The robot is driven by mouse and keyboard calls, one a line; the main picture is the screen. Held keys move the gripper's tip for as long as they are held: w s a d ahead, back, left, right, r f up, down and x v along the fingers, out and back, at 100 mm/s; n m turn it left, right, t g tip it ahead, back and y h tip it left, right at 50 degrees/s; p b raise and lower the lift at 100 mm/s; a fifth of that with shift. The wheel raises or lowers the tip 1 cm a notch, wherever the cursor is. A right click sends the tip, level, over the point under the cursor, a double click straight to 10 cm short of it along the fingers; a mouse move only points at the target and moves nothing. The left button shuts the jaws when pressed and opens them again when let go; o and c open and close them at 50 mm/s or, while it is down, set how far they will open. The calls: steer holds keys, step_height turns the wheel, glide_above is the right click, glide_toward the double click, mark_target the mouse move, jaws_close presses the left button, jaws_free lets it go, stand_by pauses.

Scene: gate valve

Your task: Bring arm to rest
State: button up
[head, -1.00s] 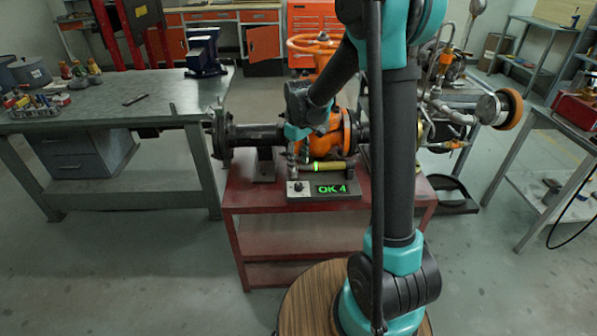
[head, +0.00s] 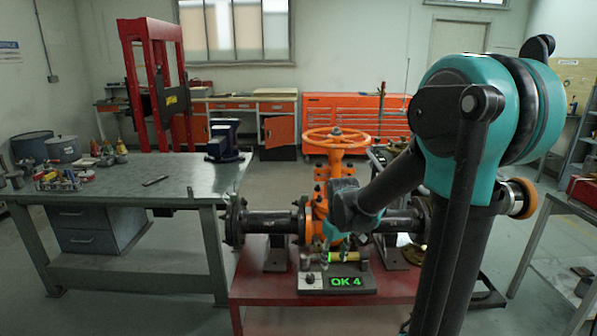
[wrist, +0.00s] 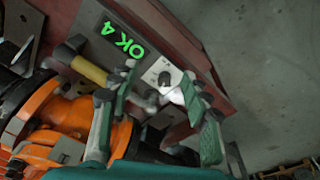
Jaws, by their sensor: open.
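My arm reaches from the right of the head view to the red bench. My gripper (head: 322,248) is beside the orange gate valve, close above the grey display box. In the wrist view my gripper (wrist: 163,82) has its two teal fingers spread apart with nothing between them. The gate valve (head: 335,175) has an orange handwheel (head: 337,138) on top and dark pipes on both sides. The display box (head: 312,284) shows green "OK 4" and has a light knob. A yellow-handled tool (head: 350,257) lies behind the display; the wrist view shows its yellow part (wrist: 88,69) outside the fingers.
The red bench (head: 262,287) carries the valve. A green-grey workbench (head: 115,188) with a vise (head: 222,142) stands at left. Another table (head: 575,208) stands at right. Open floor shows between them and behind, before the orange cabinets (head: 350,112).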

steer(key=s+d+f+m+t, duration=0.1)
steer(key=s+d+m, duration=0.1)
steer(key=s, duration=0.5)
steer(key=s+d+f+m+t, duration=0.1)
steer(key=s+d+f+m, duration=0.1)
steer(key=s+d, duration=0.3)
steer(key=s+m, duration=0.1)
steer(key=s, duration=0.2)
steer(key=shift+s+d+f+m+t, duration=0.25)
steer(key=shift+d+f+m+t, duration=0.05)
